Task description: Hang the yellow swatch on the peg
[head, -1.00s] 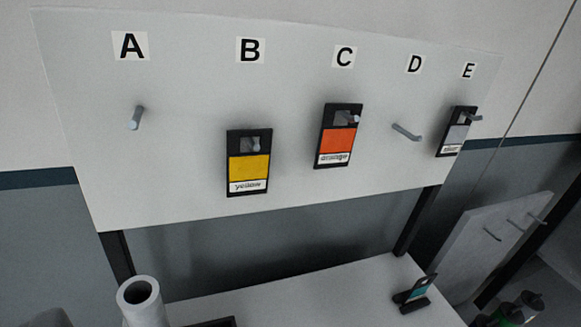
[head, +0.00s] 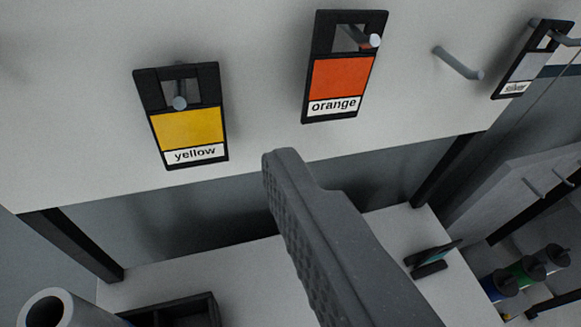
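The yellow swatch (head: 188,128), a black-framed card labelled "yellow", hangs on the white board at the left. A grey peg (head: 180,102) sticks out through the window at its top. The swatch is slightly tilted in the picture. One finger of my gripper (head: 300,205) shows in the middle, below and right of the yellow swatch and apart from it. Its ridged inner pad is bare and faces left, with nothing against it, so the gripper is open. The other finger is out of view.
An orange swatch (head: 341,78) hangs right of the yellow one. A bare peg (head: 459,64) and a silver swatch (head: 523,68) are farther right. Below, the table holds a teal swatch in a stand (head: 432,259), a dark tray (head: 178,314) and a pale tube (head: 58,311).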

